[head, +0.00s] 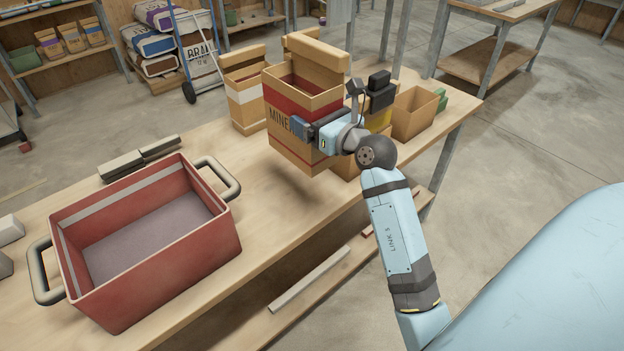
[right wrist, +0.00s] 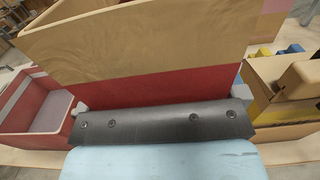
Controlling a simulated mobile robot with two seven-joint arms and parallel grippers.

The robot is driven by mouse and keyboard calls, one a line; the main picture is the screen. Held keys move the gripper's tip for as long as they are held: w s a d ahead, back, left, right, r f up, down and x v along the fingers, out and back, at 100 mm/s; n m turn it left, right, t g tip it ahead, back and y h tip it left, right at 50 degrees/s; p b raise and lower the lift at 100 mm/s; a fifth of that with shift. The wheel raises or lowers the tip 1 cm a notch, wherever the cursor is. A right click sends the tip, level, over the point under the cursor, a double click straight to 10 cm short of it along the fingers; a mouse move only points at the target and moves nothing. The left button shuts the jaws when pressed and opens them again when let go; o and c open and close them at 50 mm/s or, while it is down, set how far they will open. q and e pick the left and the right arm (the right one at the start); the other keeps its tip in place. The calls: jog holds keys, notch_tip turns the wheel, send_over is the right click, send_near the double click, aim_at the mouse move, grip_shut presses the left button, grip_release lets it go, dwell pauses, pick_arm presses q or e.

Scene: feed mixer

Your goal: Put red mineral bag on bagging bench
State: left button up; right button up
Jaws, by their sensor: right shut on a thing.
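The red mineral bag (head: 283,122) is a tan paper bag with a red band and the letters "MINE" on its front. My right gripper (head: 306,130) is shut on it. The bag is upright and appears held just above the wooden bench (head: 265,215), with a shadow under it. In the right wrist view the bag's tan and red side (right wrist: 160,80) fills the upper part, right behind the dark gripper (right wrist: 160,123). The fingertips are mostly hidden. My left gripper is not in view.
A red crate (head: 215,248) with two handles stands on the bench at left, empty. Grey bars (head: 140,158) lie behind it. A white-banded bag (head: 247,100), a yellow-banded bag (head: 378,118) and an open tan box (head: 414,113) stand close around the held bag.

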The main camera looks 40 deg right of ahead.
notch_tip(320, 180, down, 10)
jog(key=shift+b, duration=0.95)
jog(key=shift+f, duration=0.7)
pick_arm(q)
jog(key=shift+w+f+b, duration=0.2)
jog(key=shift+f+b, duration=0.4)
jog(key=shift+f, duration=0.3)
pick_arm(e)
notch_tip(320, 180, down, 4)
jog(key=shift+r, duration=0.25)
